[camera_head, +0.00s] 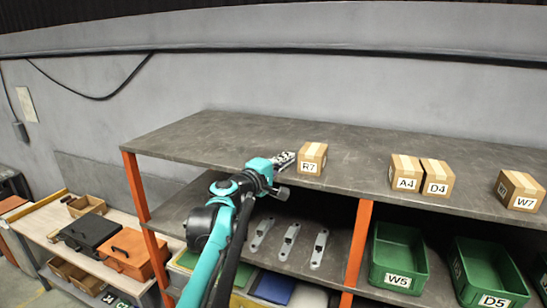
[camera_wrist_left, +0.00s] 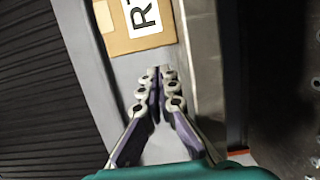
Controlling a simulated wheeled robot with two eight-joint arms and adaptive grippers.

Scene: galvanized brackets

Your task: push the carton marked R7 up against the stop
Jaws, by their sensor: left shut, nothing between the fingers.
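The carton marked R7 (camera_head: 312,158) is a small brown taped box standing upright on the top shelf (camera_head: 240,135), near its front edge. Its label also shows at the top of the left wrist view (camera_wrist_left: 122,42), where the box is partly cut off. My left gripper (camera_head: 289,158) is just left of the carton, fingers pointing at it. In the left wrist view the fingertips (camera_wrist_left: 159,74) are together with nothing between them, and a small gap shows before the carton. I cannot tell contact for sure. I cannot make out a stop. My right gripper is not in view.
Cartons A4 (camera_head: 405,173), D4 (camera_head: 437,179) and W7 (camera_head: 520,191) stand farther right on the shelf. Bare shelf lies between R7 and A4. Below are metal brackets (camera_head: 290,243) and green bins W5 (camera_head: 403,262) and D5 (camera_head: 490,283). An orange post (camera_head: 358,245) supports the front.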

